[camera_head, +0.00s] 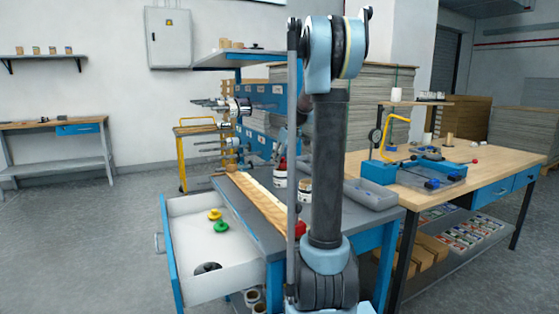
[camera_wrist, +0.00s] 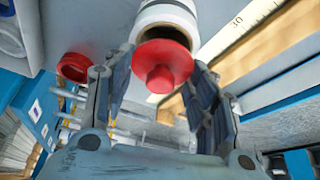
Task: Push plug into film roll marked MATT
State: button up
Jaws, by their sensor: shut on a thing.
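In the wrist view a red plug (camera_wrist: 163,72) with a round flange and a knob sits between the two fingers of my gripper (camera_wrist: 160,85), which is shut on it. Beyond the plug is the end of a white film roll (camera_wrist: 166,14) with a dark bore edge. The plug overlaps the roll's end; I cannot tell how deep it sits. No MATT marking is readable. In the head view white rolls (camera_head: 305,189) stand on the grey bench beside my arm, which hides the gripper.
Another red round piece (camera_wrist: 75,67) lies left in the wrist view. An open drawer (camera_head: 190,240) holds a yellow plug (camera_head: 215,214), a green plug (camera_head: 221,226) and a black piece (camera_head: 207,268). A wooden ruler (camera_head: 257,202) lies along the bench; a grey tray (camera_head: 370,194) stands right.

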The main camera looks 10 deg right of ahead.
aim_at(282, 177)
jog(key=shift+f, duration=0.7)
jog(key=shift+s+f, duration=0.15)
jog(key=shift+f, duration=0.1)
jog(key=shift+s+f, duration=0.2)
jog(key=shift+s, duration=0.2)
jog(key=shift+c, duration=0.9)
jog(key=shift+r, duration=0.1)
jog(key=shift+w, duration=0.1)
jog(key=shift+c, duration=0.6)
